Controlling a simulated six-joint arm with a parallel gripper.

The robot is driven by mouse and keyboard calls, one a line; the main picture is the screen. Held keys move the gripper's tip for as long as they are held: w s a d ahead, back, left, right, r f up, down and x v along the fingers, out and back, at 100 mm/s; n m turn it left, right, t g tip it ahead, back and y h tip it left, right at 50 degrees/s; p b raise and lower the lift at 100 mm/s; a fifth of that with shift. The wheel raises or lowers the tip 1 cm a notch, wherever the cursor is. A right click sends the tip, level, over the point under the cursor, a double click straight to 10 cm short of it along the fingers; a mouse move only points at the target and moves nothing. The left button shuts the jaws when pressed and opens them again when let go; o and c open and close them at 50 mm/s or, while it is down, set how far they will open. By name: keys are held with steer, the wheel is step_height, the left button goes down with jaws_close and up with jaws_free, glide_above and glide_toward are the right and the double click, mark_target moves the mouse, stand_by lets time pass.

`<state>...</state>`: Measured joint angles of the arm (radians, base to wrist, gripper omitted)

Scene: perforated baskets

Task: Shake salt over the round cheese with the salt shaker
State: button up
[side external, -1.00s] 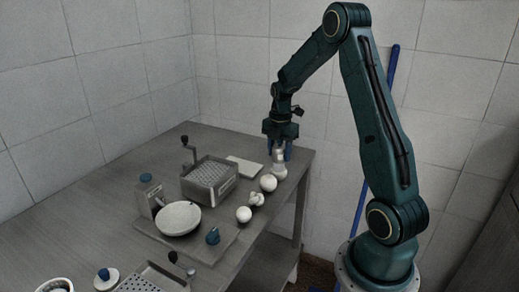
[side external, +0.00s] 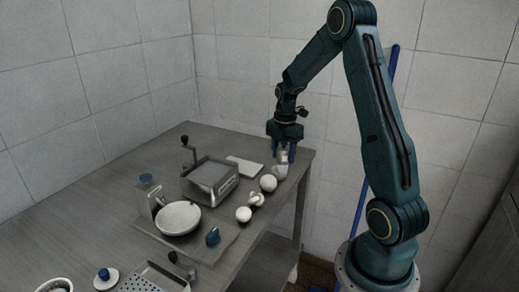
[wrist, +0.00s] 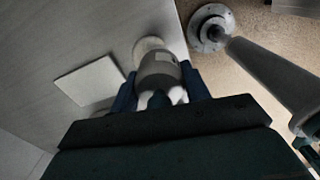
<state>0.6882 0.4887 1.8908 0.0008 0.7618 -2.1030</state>
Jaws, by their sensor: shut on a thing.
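My gripper (side external: 283,150) is at the back right corner of the table, shut on a pale salt shaker (side external: 281,163). In the wrist view, the shaker (wrist: 160,68) sits between the two blue fingers (wrist: 158,92) and has a grey band and a small label. I cannot tell whether its lower end touches the table.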

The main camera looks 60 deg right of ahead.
steer(key=shift+w, duration=0.15)
steer(key=shift+w+d, duration=0.2)
steer(key=shift+w, duration=1.25)
steer(key=shift+s+a, duration=0.2)
steer(key=shift+s, duration=1.4)
steer(key=shift+w, duration=0.1)
steer(key=shift+w+d, duration=0.2)
steer(key=shift+w, duration=1.3)
steer(key=shift+s, duration=0.1)
steer(key=shift+s+a, duration=0.2)
steer(key=shift+s, duration=1.3)
steer(key=shift+r, duration=0.15)
